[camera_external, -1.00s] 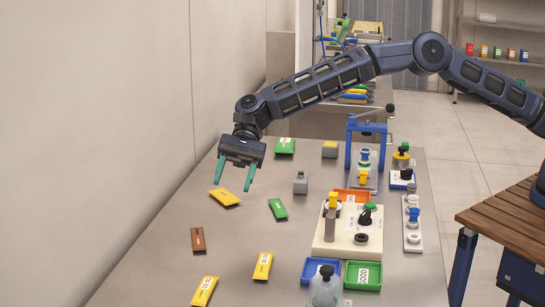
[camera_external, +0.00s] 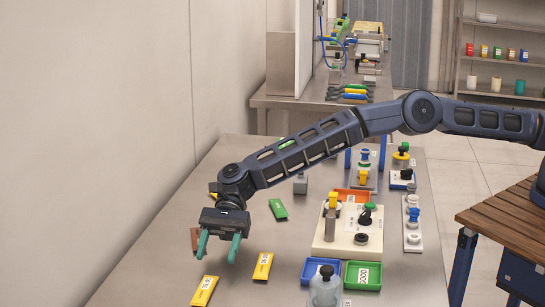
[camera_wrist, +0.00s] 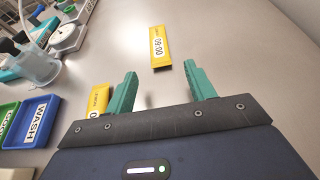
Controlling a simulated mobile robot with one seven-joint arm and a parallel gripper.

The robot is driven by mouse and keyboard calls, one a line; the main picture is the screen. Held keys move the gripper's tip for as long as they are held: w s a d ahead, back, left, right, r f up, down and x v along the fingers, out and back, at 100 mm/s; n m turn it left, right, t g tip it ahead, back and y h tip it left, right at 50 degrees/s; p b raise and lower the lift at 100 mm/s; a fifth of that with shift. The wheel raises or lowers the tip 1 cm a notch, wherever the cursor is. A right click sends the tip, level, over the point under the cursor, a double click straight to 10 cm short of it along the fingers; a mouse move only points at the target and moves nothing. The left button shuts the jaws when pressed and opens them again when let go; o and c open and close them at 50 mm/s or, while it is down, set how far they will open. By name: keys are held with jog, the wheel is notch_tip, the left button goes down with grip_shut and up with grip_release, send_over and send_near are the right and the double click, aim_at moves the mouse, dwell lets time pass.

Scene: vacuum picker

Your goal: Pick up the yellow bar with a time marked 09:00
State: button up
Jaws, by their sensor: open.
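The yellow bar marked 09:00 (camera_wrist: 160,48) lies flat on the grey table, ahead of and between my fingertips in the wrist view. It appears to be the front-left yellow bar (camera_external: 204,291) in the external view, where its label is too small to read. My gripper (camera_external: 216,259) is open and empty, above the table and just behind that bar. Its two green fingers also show in the wrist view (camera_wrist: 160,70). A second yellow bar (camera_wrist: 99,97) lies to the left in the wrist view, partly hidden by my gripper; it is right of my gripper in the external view (camera_external: 262,266).
A brown bar (camera_external: 195,238) is partly hidden behind my gripper. A green bar (camera_external: 278,209) lies farther back. Table around the 09:00 bar is clear.

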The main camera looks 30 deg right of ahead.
aim_at(210, 276)
jog(key=shift+x, duration=2.65)
jog(key=shift+c, duration=0.2)
jog(key=c, duration=1)
